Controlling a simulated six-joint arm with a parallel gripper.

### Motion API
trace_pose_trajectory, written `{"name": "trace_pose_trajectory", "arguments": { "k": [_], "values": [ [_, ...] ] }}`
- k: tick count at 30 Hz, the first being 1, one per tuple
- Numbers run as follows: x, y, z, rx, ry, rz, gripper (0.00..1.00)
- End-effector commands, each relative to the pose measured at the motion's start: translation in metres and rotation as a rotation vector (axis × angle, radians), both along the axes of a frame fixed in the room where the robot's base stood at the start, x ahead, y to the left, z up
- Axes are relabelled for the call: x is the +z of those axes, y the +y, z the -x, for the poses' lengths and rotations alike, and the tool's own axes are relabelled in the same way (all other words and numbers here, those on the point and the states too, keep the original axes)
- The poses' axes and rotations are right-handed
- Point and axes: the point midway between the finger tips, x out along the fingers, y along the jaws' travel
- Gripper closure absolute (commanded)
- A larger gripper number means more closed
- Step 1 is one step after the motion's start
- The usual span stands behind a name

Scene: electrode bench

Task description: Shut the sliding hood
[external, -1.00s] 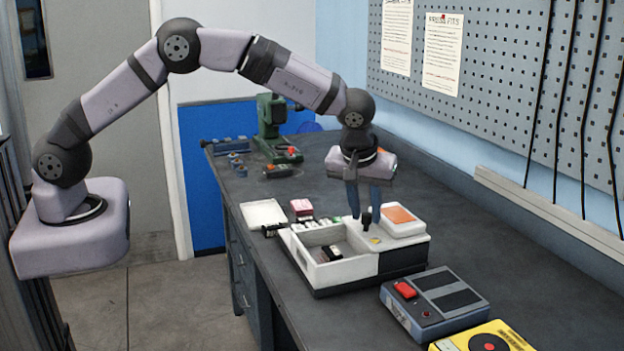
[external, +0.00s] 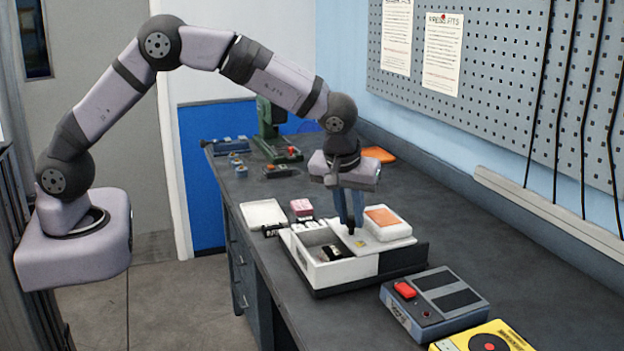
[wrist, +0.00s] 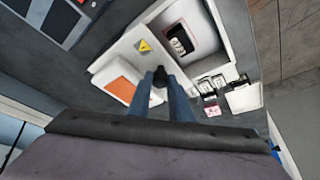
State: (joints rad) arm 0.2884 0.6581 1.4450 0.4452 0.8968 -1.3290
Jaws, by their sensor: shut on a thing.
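The sliding hood (external: 375,243) is a white plate with a raised block topped by an orange pad, a yellow label and a black knob (external: 351,232). It sits on a white case with a dark base (external: 348,278) and covers its right part. The left part is open, with a dark item (external: 330,252) inside. My gripper (external: 351,222) is shut on the black knob. In the wrist view the hood (wrist: 124,52) stops beside the open compartment (wrist: 190,22), and the blue fingers hold the knob (wrist: 159,78).
A grey box with a red switch (external: 434,303) and a yellow device (external: 480,340) stand to the right. A white tray (external: 262,213) and a pink box (external: 301,207) are left of the case. A green machine (external: 268,125) stands at the back.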

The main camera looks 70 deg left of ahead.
Motion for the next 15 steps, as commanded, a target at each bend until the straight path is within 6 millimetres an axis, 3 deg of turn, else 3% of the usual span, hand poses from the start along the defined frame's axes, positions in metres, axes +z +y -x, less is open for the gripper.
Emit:
{"name": "trace_pose_trajectory", "arguments": {
  "k": [15],
  "values": [
    [-0.001,-0.001,0.080,-0.002,-0.008,0.002,1.00]
  ]
}}
